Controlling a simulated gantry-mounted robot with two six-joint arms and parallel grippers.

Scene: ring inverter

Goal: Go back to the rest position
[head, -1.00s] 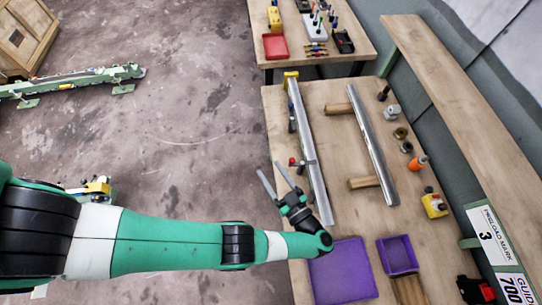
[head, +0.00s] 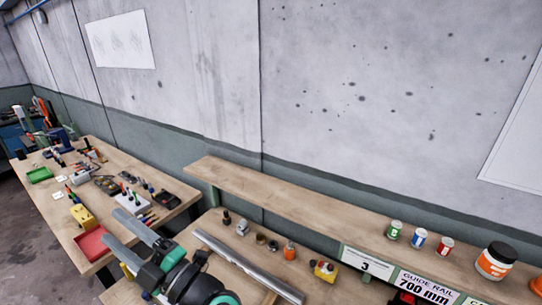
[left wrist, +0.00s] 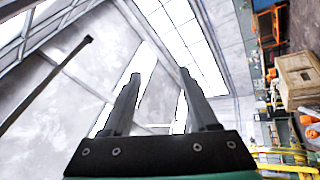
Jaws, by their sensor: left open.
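My left gripper (head: 112,227) is in the lower left of the head view, raised in front of the near workbench (head: 212,222). Its two grey fingers are spread apart with nothing between them. In the left wrist view the open fingers (left wrist: 160,76) point up toward bright roof windows and a grey wall. A metal guide rail (head: 250,268) lies on the near bench, to the right of the gripper and apart from it. My right gripper is in neither view.
A second bench (head: 60,215) with a red tray (head: 92,243) and tools stands at the left. A wooden shelf (head: 300,205) runs along the wall and carries several cans and an orange-white jar (head: 494,261). A wooden crate (left wrist: 300,78) shows in the wrist view.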

